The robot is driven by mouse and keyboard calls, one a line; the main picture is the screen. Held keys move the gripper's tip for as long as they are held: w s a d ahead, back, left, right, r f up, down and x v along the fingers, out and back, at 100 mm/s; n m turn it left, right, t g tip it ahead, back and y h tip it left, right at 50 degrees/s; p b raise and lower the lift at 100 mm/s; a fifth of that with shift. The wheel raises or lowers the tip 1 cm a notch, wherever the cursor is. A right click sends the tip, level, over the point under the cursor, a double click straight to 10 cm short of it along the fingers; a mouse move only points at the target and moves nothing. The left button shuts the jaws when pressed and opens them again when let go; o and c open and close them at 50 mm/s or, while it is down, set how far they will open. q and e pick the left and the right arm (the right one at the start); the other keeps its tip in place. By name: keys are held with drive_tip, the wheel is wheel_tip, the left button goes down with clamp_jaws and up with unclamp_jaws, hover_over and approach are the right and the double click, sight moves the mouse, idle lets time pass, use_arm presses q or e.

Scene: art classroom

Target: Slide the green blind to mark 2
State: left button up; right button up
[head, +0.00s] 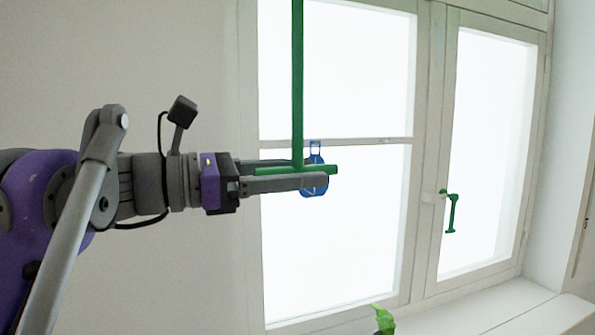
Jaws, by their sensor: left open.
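A narrow green upright strip (298,80) runs down from the top edge in front of the left window pane. It meets a short green horizontal bar (331,169), and together they look like the green blind's pull. My left gripper (318,172) reaches in from the left, pointing right, with its fingers apart. The green bar lies between the fingers in the picture; I cannot tell whether they touch it. A blue ring-shaped piece (315,148) shows behind the fingertips, partly hidden. I see no readable mark 2. My right gripper is out of view.
A pale window frame (427,150) divides the two bright panes. A green window handle (452,212) is on the right casement. A pale sill (480,310) runs below, and a small green object (384,320) shows at the bottom edge.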

use_arm(q)
clamp_jaws()
idle(1.4)
